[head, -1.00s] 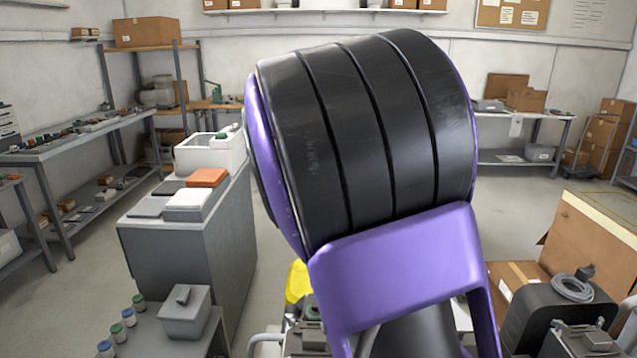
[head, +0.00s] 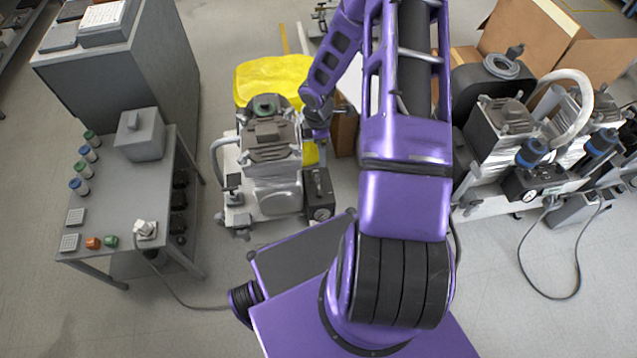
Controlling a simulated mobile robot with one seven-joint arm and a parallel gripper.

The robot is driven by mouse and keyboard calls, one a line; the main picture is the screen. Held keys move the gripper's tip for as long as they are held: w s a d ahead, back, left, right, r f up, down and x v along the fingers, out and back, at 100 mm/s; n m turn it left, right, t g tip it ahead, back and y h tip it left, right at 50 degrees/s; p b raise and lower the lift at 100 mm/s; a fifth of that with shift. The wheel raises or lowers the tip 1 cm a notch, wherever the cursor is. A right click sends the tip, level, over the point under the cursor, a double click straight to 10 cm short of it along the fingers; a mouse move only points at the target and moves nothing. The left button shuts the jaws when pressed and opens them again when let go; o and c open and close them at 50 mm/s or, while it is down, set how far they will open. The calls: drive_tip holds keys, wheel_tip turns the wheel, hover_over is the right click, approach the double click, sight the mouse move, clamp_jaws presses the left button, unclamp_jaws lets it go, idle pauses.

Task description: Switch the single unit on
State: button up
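The single unit (head: 272,150) is a grey compressor with one ribbed motor head on a pale base, standing on the floor left of my arm. A black box with a round gauge (head: 319,193) sits at its right front. A small dark-topped part (head: 233,187) stands at its left front. I cannot make out which part is the switch or its position. My gripper (head: 317,134) is small and dark at the end of my purple arm, close to the motor head's right side. Whether it touches is unclear, and its fingers are too small to read.
A larger unit with two motor heads (head: 535,135) stands at right, with a cable on the floor. A yellow bag or sheet (head: 275,78) lies behind the single unit. A grey bench (head: 125,190) with jars is at left. Open cardboard boxes (head: 545,35) stand at back right.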

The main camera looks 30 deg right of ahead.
drive_tip(key=s, duration=0.2)
drive_tip(key=b, duration=0.2)
approach(320, 190)
drive_tip(key=shift+y, duration=0.3)
drive_tip(key=f, duration=0.8)
drive_tip(key=shift+w+d+f, duration=0.15)
drive_tip(key=shift+d+f, duration=0.05)
drive_tip(key=shift+f, duration=0.1)
clamp_jaws()
